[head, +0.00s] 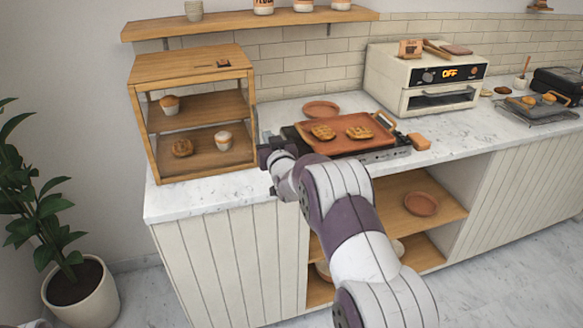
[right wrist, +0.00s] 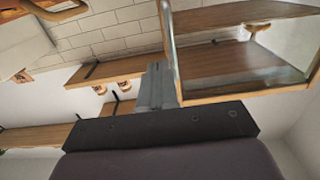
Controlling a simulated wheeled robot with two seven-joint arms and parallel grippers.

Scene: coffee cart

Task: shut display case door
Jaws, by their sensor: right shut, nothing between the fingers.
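The wooden display case (head: 190,65) stands at the left end of the counter, with a middle shelf and clear panes. A muffin, a cup-like item and a brown pastry sit inside. I cannot clearly make out the door; a thin glass edge (head: 252,110) shows at the case's right front. My right gripper (head: 265,154) is shut and empty, just right of the case's lower right front corner. In the right wrist view its fingers (right wrist: 156,85) are close to a glass pane's edge (right wrist: 171,45) of the case; I cannot tell whether they touch.
A brown tray (head: 345,146) with two waffle-like pastries lies on a grill right of my gripper. A white toaster oven (head: 420,75) stands behind it. A wall shelf (head: 250,22) hangs above the case. A potted plant (head: 80,295) stands at the left.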

